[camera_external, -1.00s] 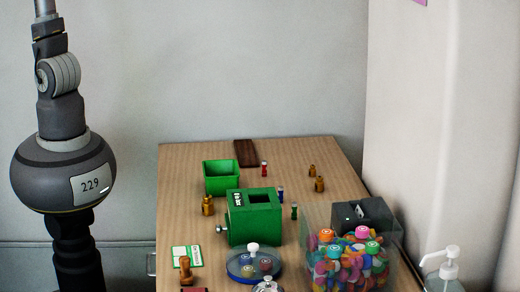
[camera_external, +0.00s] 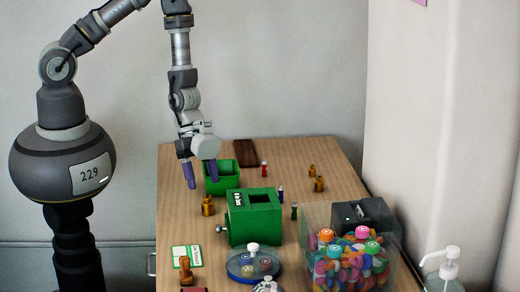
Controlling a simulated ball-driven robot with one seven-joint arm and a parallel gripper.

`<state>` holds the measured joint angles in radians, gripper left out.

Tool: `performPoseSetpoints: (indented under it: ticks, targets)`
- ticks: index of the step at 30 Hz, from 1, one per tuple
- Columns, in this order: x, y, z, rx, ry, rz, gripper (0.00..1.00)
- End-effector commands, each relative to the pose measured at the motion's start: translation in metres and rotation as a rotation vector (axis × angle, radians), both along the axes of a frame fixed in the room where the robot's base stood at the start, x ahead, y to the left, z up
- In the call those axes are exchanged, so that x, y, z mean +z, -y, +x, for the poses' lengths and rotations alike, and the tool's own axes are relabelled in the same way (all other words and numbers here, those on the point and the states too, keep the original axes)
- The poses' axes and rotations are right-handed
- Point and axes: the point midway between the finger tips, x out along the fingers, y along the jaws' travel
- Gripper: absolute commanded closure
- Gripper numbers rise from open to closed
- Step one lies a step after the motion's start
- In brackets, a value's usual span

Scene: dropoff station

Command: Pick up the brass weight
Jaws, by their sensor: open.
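Several brass-coloured weights stand on the wooden table. One brass weight (camera_external: 208,205) is left of the green box. Two smaller brass weights, a nearer one (camera_external: 319,184) and a farther one (camera_external: 312,170), stand at the right rear. A brown-gold knobbed piece (camera_external: 185,268) stands at the front left; I cannot tell if it is a weight. My gripper (camera_external: 202,180) points down with its two purple fingers apart and nothing between them. It is above the table's left side, above and behind the left weight in the picture, and partly covers the open green bin (camera_external: 230,186).
The green box with a top opening (camera_external: 241,213) stands mid-table. Small red (camera_external: 264,170), blue (camera_external: 280,194) and green (camera_external: 294,212) bottles stand nearby. The rear right is mostly clear.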

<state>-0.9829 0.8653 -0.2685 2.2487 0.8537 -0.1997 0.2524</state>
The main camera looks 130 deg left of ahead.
Motion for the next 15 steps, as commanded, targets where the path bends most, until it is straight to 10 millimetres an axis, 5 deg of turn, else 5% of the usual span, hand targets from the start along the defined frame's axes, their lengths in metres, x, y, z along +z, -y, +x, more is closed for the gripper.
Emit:
performPoseSetpoints:
  ticks: [9,15]
  targets:
    - [-0.047,0.011,0.023,0.001,-0.001,0.002,0.37]
    - [-0.052,0.012,0.026,0.003,-0.001,0.002,0.37]
